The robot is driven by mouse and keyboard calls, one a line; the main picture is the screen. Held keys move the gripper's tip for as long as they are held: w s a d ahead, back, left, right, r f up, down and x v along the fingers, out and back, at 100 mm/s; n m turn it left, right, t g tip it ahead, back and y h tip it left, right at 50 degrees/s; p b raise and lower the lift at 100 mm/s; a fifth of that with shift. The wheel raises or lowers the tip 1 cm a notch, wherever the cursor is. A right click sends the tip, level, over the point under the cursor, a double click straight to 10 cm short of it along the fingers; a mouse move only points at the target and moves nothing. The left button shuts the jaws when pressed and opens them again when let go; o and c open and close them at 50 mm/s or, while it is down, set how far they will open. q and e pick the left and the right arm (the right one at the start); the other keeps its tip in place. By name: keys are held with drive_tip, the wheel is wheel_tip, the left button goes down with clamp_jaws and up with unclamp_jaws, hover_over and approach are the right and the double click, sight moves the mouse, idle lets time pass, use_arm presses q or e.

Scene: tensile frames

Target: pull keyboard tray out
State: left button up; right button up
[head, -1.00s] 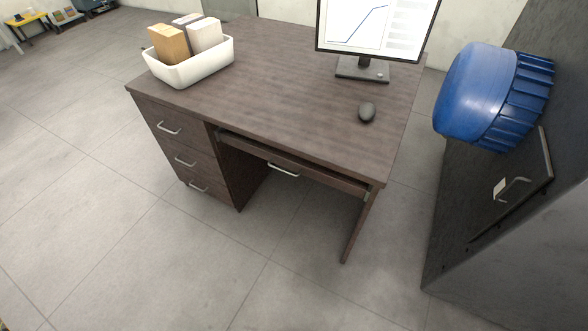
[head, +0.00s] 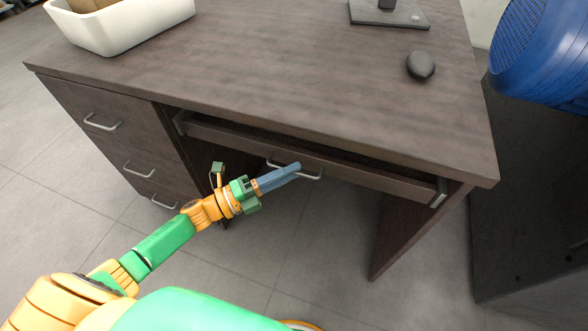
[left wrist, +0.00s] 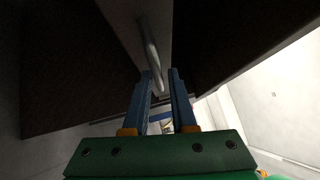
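The keyboard tray (head: 376,176) is a dark wood board under the front edge of the desk, with a grey bar handle (head: 312,176) on its front. My left gripper (head: 298,168) reaches in from the left, its blue-grey fingers at the handle and hiding part of it. In the left wrist view the two fingers (left wrist: 161,76) stand apart, and the near end of the handle (left wrist: 151,48) shows between or just beyond their tips. Contact cannot be told. The tray lies mostly beneath the desktop. My right gripper is not in view.
The desk (head: 290,75) has several drawers with handles at the left. On it are a white bin (head: 125,25), a black mouse (head: 420,65) and a monitor stand (head: 388,14). A blue drum-like object (head: 540,50) and a dark cabinet (head: 530,200) stand at the right.

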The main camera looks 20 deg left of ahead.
use_arm(q)
drive_tip(key=shift+w+d, duration=0.4)
drive_tip(key=shift+c, duration=0.2)
clamp_jaws()
idle(1.0)
